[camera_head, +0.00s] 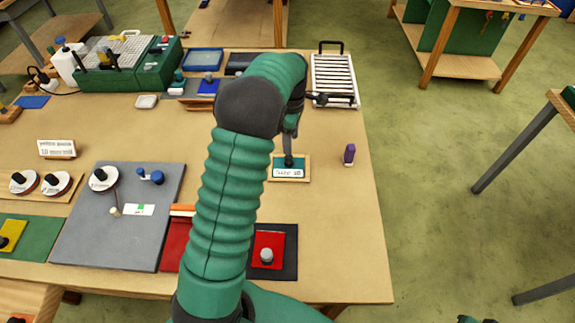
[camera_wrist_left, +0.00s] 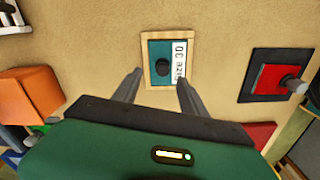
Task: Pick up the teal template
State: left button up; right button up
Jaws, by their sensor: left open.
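The teal template (camera_head: 280,163) lies in a small wooden frame (camera_head: 272,177) on the table, right of centre. It has a dark knob and a white printed label. In the left wrist view the teal template (camera_wrist_left: 154,55) shows from above with its round dark knob (camera_wrist_left: 162,67). My left gripper (camera_head: 289,152) points down over the template; the arm hides part of the table. In the left wrist view its two fingers (camera_wrist_left: 160,88) are spread apart, with nothing between them, and their tips reach the near edge of the frame. I cannot tell the exact height. My right gripper is not seen.
A red template with a grey knob (camera_head: 267,256) sits on a black base at the near edge. A purple piece (camera_head: 349,154) stands to the right. A white slatted rack (camera_head: 333,82) is behind. A grey board (camera_head: 120,220) lies left; the right front table is clear.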

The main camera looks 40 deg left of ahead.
aim_at(291, 157)
pick_arm(q)
jog(key=shift+d+f, duration=0.25)
jog(key=shift+f, duration=0.25)
jog(key=shift+d+f, duration=0.25)
jog(key=shift+f, duration=0.2)
jog(key=f, duration=0.3)
jog(key=a+f+p, duration=0.1)
jog(key=f, duration=0.1)
jog(key=shift+s+f, duration=0.1)
jog(key=shift+s, duration=0.25)
jog(key=shift+w+a+f, duration=0.1)
jog(key=shift+a+f, duration=0.1)
jog(key=shift+a, duration=0.1)
jog(key=shift+d+r, duration=0.25)
jog(key=shift+d, duration=0.25)
jog(key=c, duration=0.6)
jog(key=shift+d, duration=0.15)
grip_shut()
jog(key=shift+a, duration=0.2)
